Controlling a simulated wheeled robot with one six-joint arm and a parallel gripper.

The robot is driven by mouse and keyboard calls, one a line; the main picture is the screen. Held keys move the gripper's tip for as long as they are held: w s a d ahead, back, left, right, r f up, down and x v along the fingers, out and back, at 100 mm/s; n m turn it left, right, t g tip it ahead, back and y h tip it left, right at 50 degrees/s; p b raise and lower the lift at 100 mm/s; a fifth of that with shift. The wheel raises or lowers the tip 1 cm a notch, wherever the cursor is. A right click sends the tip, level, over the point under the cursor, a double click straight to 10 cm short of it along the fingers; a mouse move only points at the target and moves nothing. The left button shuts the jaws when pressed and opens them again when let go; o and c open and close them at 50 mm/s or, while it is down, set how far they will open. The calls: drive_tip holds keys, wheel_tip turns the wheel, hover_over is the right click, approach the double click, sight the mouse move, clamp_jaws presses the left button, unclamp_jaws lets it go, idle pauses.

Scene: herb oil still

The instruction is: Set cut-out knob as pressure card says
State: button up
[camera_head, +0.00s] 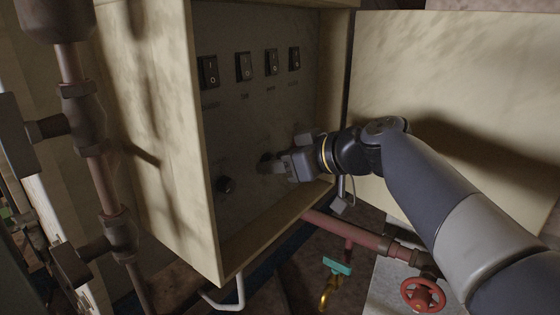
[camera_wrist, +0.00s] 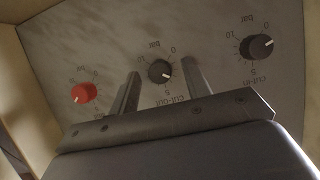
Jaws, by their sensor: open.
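The cut-out knob (camera_wrist: 160,71) is black, with a pale pointer mark. In the wrist view it is upside down, mid-panel, with its "cut-out" label below. Its mark points to the picture's lower right, between the 0 and the 5, as far as I can tell. My gripper (camera_head: 268,161) is at the panel; its open fingers stand either side of this knob in the wrist view, with gaps visible. Whether the tips reach the knob's depth is unclear. In the head view the gripper hides the knob. I see no readable pressure card.
The black cut-in knob (camera_wrist: 257,46) is right of it and a red knob (camera_wrist: 83,92) left in the wrist view; the cut-in knob also shows in the head view (camera_head: 225,184). Several rocker switches (camera_head: 243,67) sit above. Cabinet walls (camera_head: 160,130) enclose the panel. A red valve wheel (camera_head: 423,294) is below.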

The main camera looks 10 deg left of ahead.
drive_tip(key=shift+c, duration=0.5)
drive_tip(key=c, duration=0.9)
drive_tip(key=m+g+y+p, duration=0.1)
drive_tip(key=m+y, duration=0.1)
drive_tip(key=m, duration=0.3)
drive_tip(key=m+g+y+p, duration=0.2)
drive_tip(key=m, duration=0.4)
drive_tip(key=f+m+g+y+p, duration=0.1)
drive_tip(key=m+y, duration=0.1)
drive_tip(key=m, duration=0.3)
drive_tip(key=shift+w+d+m+g+y+p, duration=0.2)
drive_tip(key=shift+w+m+g+y+p, duration=0.1)
drive_tip(key=shift+w+m+p, duration=0.1)
